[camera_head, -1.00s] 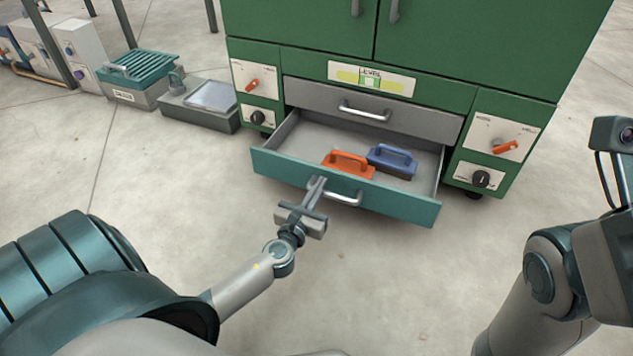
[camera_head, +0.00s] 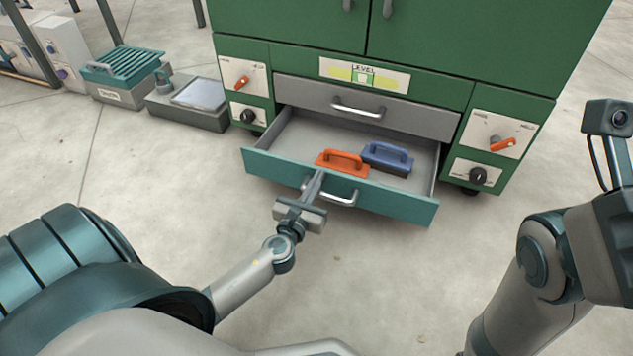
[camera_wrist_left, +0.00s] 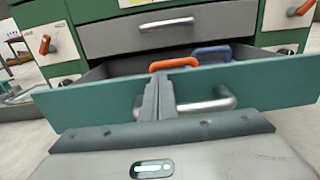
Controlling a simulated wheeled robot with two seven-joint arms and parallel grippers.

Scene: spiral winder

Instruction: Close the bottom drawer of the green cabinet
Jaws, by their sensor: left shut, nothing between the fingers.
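The green cabinet (camera_head: 465,98) stands ahead of me. Its bottom drawer (camera_head: 408,206) is pulled out, with a teal front and a silver bar handle (camera_head: 341,199). The drawer front also shows wide across the left wrist view (camera_wrist_left: 275,84). An orange-handled tool (camera_head: 342,161) and a blue-handled tool (camera_head: 387,157) lie inside the drawer. My left gripper (camera_head: 315,178) is shut and empty, its fingertips at the drawer front beside the left end of the handle. Whether the fingertips touch the front, I cannot tell. My right gripper is out of view; only part of that arm shows at the right.
A grey upper drawer (camera_head: 425,121) above is shut. Panels with orange and black knobs (camera_head: 478,176) flank the drawers. A grey box with a tray-like top (camera_head: 187,109) and a teal-grated bin (camera_head: 121,72) stand left of the cabinet. The floor in front is clear.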

